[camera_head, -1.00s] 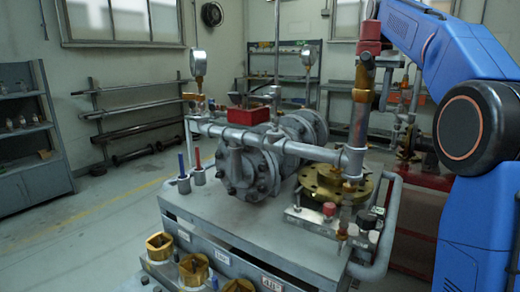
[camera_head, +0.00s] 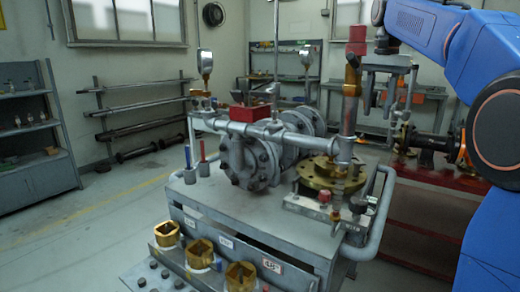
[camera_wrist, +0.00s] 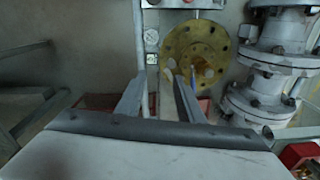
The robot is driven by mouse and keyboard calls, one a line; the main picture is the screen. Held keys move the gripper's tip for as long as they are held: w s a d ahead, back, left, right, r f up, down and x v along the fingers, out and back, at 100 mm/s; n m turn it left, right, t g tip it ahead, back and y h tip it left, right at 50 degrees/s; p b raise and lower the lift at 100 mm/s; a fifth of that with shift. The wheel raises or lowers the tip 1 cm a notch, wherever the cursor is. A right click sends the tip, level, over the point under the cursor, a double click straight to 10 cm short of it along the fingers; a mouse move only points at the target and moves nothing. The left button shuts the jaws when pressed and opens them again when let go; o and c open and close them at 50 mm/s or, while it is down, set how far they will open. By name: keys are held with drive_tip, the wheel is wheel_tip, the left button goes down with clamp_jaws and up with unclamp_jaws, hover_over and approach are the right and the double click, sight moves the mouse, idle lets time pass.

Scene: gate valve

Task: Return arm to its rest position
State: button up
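My blue arm (camera_head: 440,38) reaches in from the right edge of the head view. My gripper (camera_head: 380,98) points down behind and right of the upright pipe with a red top, above the back right of the cart. In the wrist view, my gripper (camera_wrist: 158,88) has its two fingers spread apart with nothing between them. The grey valve assembly (camera_head: 243,160) sits on the cart, left of my gripper. A brass flange (camera_head: 330,174) lies at its right; the flange also shows beyond the fingers in the wrist view (camera_wrist: 200,42).
The grey cart (camera_head: 215,196) carries a pipe frame with a gauge (camera_head: 205,63) and brass sockets (camera_head: 166,233) in front. A red bench (camera_head: 425,175) stands at right. Shelves (camera_head: 35,125) stand at left. Open floor lies left of the cart.

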drive_tip(key=s+a+f+n+t, duration=0.2)
drive_tip(key=s+f+n, duration=0.2)
drive_tip(key=s+f, duration=1.3)
drive_tip(key=s+a+f+n+t, duration=0.2)
drive_tip(key=s+a+f+n, duration=0.1)
drive_tip(key=s+f, duration=1.4)
drive_tip(key=shift+s+n, duration=0.25)
drive_tip(key=shift+n, duration=0.55)
